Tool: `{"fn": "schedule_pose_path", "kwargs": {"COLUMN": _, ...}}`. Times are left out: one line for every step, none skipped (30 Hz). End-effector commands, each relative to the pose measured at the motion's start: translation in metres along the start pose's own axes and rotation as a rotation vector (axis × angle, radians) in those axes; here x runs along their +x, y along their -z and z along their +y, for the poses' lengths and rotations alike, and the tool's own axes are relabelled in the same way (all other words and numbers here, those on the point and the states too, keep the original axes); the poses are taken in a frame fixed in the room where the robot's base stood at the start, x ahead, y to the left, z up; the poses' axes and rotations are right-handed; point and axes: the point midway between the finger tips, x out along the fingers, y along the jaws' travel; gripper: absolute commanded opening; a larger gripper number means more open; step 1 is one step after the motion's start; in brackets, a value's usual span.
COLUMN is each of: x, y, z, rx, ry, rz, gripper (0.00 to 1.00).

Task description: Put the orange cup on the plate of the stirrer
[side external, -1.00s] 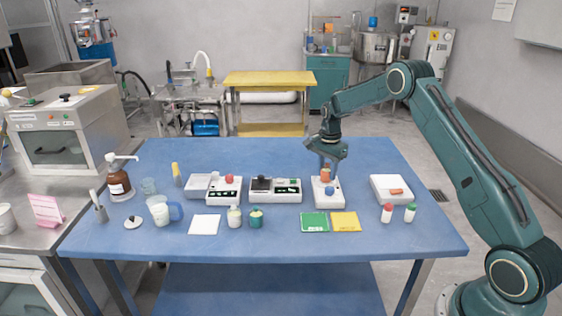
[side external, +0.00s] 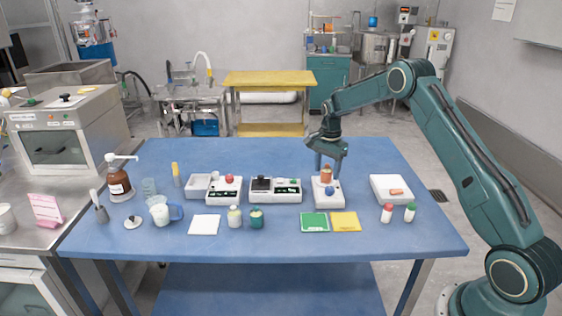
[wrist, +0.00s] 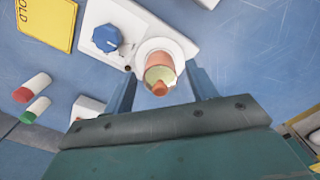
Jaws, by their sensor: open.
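The orange cup (side external: 326,174) stands upright on the round white plate of the stirrer (side external: 322,200), behind the stirrer's blue knob. The wrist view also shows the cup (wrist: 160,70) from above, with a pale inside and an orange piece at its near side, within the ring of the plate (wrist: 185,52). My gripper (side external: 328,162) is open, pointing down over the cup. In the wrist view its fingers (wrist: 161,76) are on either side of the cup, with gaps visible between them and it.
A white device (side external: 390,186) and red-capped and green-capped bottles (side external: 398,214) are to the right. Green (side external: 314,222) and yellow (side external: 345,222) cards lie in front. Another device with a black knob (side external: 275,192) is to the left.

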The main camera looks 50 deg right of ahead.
Motion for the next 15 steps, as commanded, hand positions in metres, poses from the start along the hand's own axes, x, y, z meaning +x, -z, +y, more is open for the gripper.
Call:
{"fn": "schedule_pose_path", "kwargs": {"x": -0.005, "y": 0.0, "z": -0.001, "rx": 0.0, "ry": 0.003, "rz": 0.001, "gripper": 0.57}}
{"fn": "schedule_pose_path", "kwargs": {"x": -0.008, "y": 0.0, "z": -0.001, "rx": 0.0, "ry": 0.003, "rz": 0.001, "gripper": 0.57}}
{"fn": "schedule_pose_path", "kwargs": {"x": -0.012, "y": 0.0, "z": -0.001, "rx": 0.0, "ry": 0.002, "rz": 0.001, "gripper": 0.57}}
{"fn": "schedule_pose_path", "kwargs": {"x": -0.016, "y": 0.0, "z": -0.001, "rx": 0.0, "ry": 0.002, "rz": 0.001, "gripper": 0.57}}
{"fn": "schedule_pose_path", "kwargs": {"x": -0.021, "y": 0.0, "z": -0.001, "rx": 0.0, "ry": 0.003, "rz": 0.001, "gripper": 0.57}}
{"fn": "schedule_pose_path", "kwargs": {"x": -0.026, "y": 0.0, "z": -0.001, "rx": 0.0, "ry": 0.004, "rz": 0.002, "gripper": 0.57}}
{"fn": "schedule_pose_path", "kwargs": {"x": -0.03, "y": 0.0, "z": 0.0, "rx": 0.0, "ry": 0.003, "rz": 0.001, "gripper": 0.57}}
{"fn": "schedule_pose_path", "kwargs": {"x": -0.035, "y": 0.0, "z": -0.001, "rx": 0.0, "ry": 0.003, "rz": 0.001, "gripper": 0.57}}
{"fn": "schedule_pose_path", "kwargs": {"x": -0.042, "y": 0.0, "z": -0.001, "rx": 0.0, "ry": 0.004, "rz": 0.002, "gripper": 0.57}}
{"fn": "schedule_pose_path", "kwargs": {"x": -0.047, "y": 0.0, "z": -0.001, "rx": 0.0, "ry": 0.004, "rz": 0.002, "gripper": 0.57}}
{"fn": "schedule_pose_path", "kwargs": {"x": -0.052, "y": 0.0, "z": -0.001, "rx": 0.0, "ry": 0.004, "rz": 0.002, "gripper": 0.57}}
{"fn": "schedule_pose_path", "kwargs": {"x": -0.059, "y": 0.0, "z": -0.001, "rx": 0.0, "ry": 0.004, "rz": 0.002, "gripper": 0.57}}
{"fn": "schedule_pose_path", "kwargs": {"x": -0.064, "y": 0.0, "z": -0.001, "rx": 0.0, "ry": 0.003, "rz": 0.002, "gripper": 0.57}}
{"fn": "schedule_pose_path", "kwargs": {"x": -0.069, "y": 0.0, "z": -0.001, "rx": 0.0, "ry": 0.004, "rz": 0.002, "gripper": 0.57}}
{"fn": "schedule_pose_path", "kwargs": {"x": -0.075, "y": 0.0, "z": -0.001, "rx": 0.0, "ry": 0.004, "rz": 0.002, "gripper": 0.57}}
